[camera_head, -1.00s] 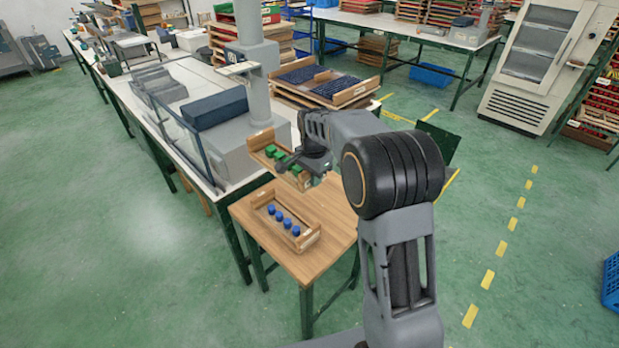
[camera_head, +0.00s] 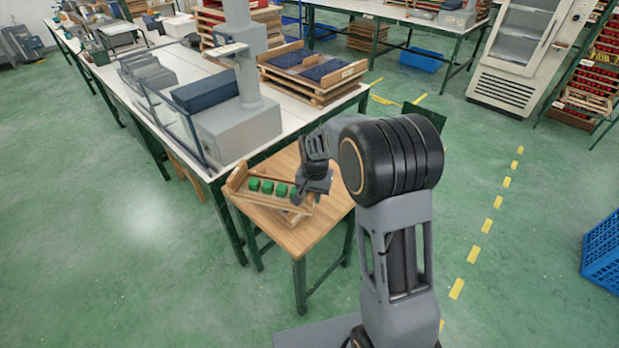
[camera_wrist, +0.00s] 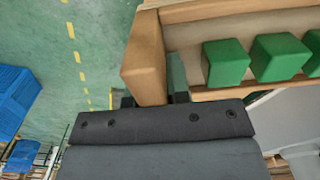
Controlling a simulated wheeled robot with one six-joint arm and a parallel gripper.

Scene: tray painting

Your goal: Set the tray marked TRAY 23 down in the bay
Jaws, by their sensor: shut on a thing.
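A wooden tray with several green blocks (camera_head: 238,178) is held by my gripper (camera_head: 302,194) at its right end, over the small wooden table. No tray marking is readable, so I cannot tell if it is TRAY 23. In the wrist view my gripper (camera_wrist: 150,97) is shut on the tray's thick wooden end wall (camera_wrist: 146,58); green blocks sit inside. I cannot make out the bay.
The small table (camera_head: 303,238) has bare wood at its front right. A long white bench (camera_head: 215,172) with grey equipment adjoins it behind and left. Stacked wooden trays (camera_head: 312,75) stand at the bench's far end. A blue crate (camera_head: 603,255) is on the floor at right.

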